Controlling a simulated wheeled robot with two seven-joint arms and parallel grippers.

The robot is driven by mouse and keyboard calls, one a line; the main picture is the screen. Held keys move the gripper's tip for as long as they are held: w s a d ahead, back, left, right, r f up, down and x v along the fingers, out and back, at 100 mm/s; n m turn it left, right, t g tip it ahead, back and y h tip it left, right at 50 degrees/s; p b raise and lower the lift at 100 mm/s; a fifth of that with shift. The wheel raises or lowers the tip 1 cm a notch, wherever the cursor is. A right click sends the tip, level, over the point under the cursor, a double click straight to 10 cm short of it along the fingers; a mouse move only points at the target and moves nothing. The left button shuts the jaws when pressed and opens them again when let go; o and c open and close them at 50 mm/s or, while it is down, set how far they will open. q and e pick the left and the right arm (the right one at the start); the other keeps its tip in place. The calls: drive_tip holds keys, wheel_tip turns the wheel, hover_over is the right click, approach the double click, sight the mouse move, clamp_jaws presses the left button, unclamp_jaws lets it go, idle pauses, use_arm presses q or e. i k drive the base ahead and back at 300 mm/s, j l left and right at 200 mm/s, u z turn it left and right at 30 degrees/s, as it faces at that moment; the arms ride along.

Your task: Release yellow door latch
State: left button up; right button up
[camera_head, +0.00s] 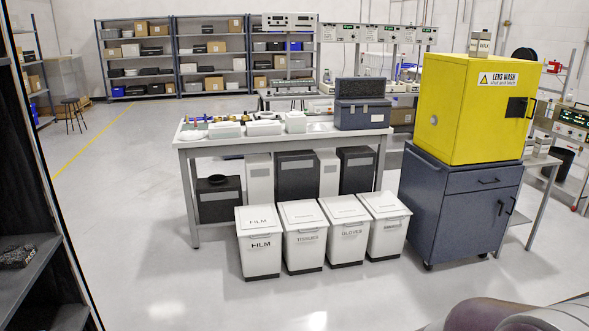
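The yellow cabinet (465,125) labelled "LENS WASH" stands at the right on a dark blue-grey wheeled cabinet (440,195). Its front faces toward the right of the picture. A black latch (517,107) sits on that front near its right edge, with a thin dark handle (532,108) beside it. The yellow door looks shut. The latch is too small to tell how it is set. Neither of my grippers is in view. A rounded grey and purplish part at the bottom right corner seems to be my own arm.
White lidded bins (258,242) stand in a row left of the wheeled cabinet. Behind them is a workbench (220,141) bearing trays and a dark box (362,113). Dark shelving (30,270) edges the left. The front floor is clear.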

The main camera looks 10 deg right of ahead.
sight(524, 102)
drive_tip(key=i+z, duration=0.15)
drive_tip(key=i, duration=0.45)
drive_tip(key=i+j+z, duration=0.1)
drive_tip(key=i, duration=0.5)
drive_tip(key=i+j+z, duration=0.15)
drive_tip(key=i+j, duration=0.15)
drive_tip(key=i, duration=0.3)
drive_tip(key=i+l+z, duration=0.25)
drive_tip(key=i+z, duration=1)
drive_tip(key=i, duration=0.25)
drive_tip(key=i+l+z, duration=0.15)
drive_tip(key=i+l, duration=0.6)
drive_tip(key=i+l+u, duration=0.15)
drive_tip(key=i+l, duration=1.15)
drive_tip(key=i+l+u, duration=0.2)
drive_tip(key=i+l, duration=1.25)
